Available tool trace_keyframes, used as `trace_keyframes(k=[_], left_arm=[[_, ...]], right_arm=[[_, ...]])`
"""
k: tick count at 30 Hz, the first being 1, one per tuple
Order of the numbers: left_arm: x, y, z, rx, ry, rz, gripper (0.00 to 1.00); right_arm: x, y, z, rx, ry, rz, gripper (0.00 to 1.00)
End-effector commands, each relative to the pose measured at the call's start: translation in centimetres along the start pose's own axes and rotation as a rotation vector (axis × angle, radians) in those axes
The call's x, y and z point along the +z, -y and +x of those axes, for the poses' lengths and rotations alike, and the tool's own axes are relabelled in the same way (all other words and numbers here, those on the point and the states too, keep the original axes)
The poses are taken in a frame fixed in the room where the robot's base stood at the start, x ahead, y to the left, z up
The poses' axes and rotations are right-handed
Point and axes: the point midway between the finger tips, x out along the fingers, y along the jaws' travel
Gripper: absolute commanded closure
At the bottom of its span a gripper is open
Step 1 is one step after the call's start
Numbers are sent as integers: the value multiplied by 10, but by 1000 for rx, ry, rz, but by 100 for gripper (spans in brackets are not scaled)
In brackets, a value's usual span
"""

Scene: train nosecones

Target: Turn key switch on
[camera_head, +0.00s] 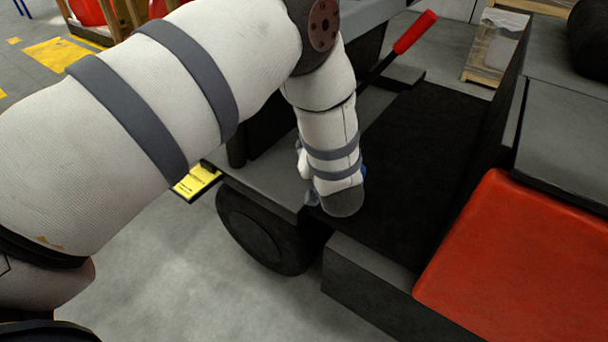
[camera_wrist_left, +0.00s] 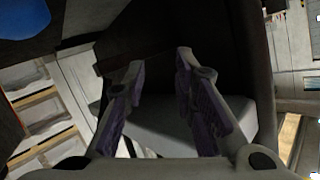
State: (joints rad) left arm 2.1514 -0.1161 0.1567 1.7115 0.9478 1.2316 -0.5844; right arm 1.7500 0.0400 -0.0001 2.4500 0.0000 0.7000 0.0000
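The key switch cannot be made out in either view; my left arm covers part of the dark vehicle (camera_head: 415,150) in the head view. My left forearm reaches down over the vehicle's footwell. Its gripper is mostly hidden behind the wrist there. In the left wrist view my left gripper (camera_wrist_left: 158,65) has its two purple-padded fingers apart, with nothing visible held between them. A grey surface (camera_wrist_left: 165,120) and dark panels show behind and between the fingers. Whether the fingers touch anything cannot be told. My right gripper is in neither view.
A red seat (camera_head: 515,265) is at the right of the vehicle. A lever with a red grip (camera_head: 414,32) slants up beyond my forearm. A black wheel (camera_head: 262,230) is below my wrist. Grey floor (camera_head: 190,275) is clear at the lower left. A wrapped pallet (camera_head: 495,48) stands behind.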

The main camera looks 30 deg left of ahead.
Motion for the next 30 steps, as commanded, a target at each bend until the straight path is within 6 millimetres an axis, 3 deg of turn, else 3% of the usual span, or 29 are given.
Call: trace_keyframes(k=[6, 12, 26, 28, 30], left_arm=[[48, -2, -9, 97, 86, 57, 75], [70, -2, -14, 138, 128, 77, 75], [71, -2, -15, 142, 131, 79, 75], [63, -2, -14, 131, 120, 67, 75], [40, -1, -14, 101, 93, 35, 75]], right_arm=[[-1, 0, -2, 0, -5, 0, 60], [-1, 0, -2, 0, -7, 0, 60], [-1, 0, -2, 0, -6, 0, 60], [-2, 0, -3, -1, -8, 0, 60], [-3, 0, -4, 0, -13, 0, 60]])
